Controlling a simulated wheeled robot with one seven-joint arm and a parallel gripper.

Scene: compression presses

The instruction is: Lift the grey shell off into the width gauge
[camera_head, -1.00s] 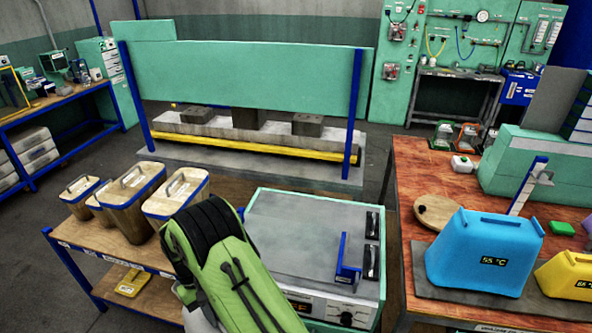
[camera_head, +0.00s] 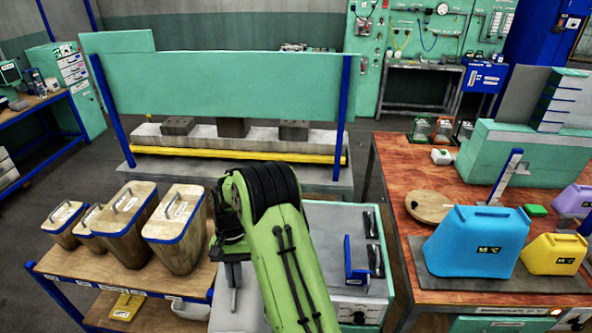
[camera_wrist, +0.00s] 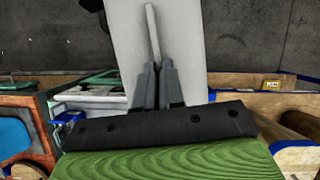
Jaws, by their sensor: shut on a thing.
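My gripper (camera_head: 233,282) points down left of my green arm, and its dark fingers are shut on a thin upright fin. In the wrist view, the fingers (camera_wrist: 155,85) pinch this fin on a pale grey panel, which I take to be the grey shell (camera_wrist: 188,45). In the head view, a pale grey part of the shell (camera_head: 246,310) shows below the fingers, partly behind the arm. I cannot tell whether it touches anything below. A scaled upright with a blue top and a sliding jaw (camera_head: 507,178) stands on the red-brown table; I cannot be sure it is the width gauge.
A teal-sided machine with a grey top (camera_head: 325,225) and a blue bracket (camera_head: 355,262) stands beside my arm. Several wooden bins (camera_head: 175,228) stand on the left shelf. Blue (camera_head: 478,240) and yellow (camera_head: 553,254) housings sit on the right table. A long press (camera_head: 215,72) stands behind.

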